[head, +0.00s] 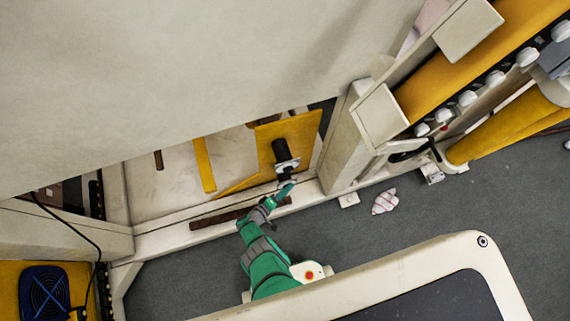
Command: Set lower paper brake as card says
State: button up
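A yellow panel (300,128) stands inside the low opening of the cream machine. A black cylindrical part (281,150) with a pale ring or plate at its lower end sticks out from it; this looks like the lower paper brake. My green arm reaches up from the bottom, and my gripper (287,183) is at the lower end of this part. Whether it touches the part is too small to tell. The fingers are not clear enough to show whether they are open or shut. I cannot make out any readable card or brake setting.
The machine's cream sill (160,240) and right post (352,150) frame the opening. A dark brown bar (215,217) lies along the sill. A crumpled pinkish cloth (384,201) lies on the grey floor (450,190), which is mostly clear at right. A blue fan-like unit (45,292) is at lower left.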

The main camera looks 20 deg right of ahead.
jog(key=v, duration=1)
jog(key=shift+s+a+r, duration=0.15)
jog(key=shift+s+a, duration=0.05)
jog(key=shift+a, duration=0.1)
dwell(0.4)
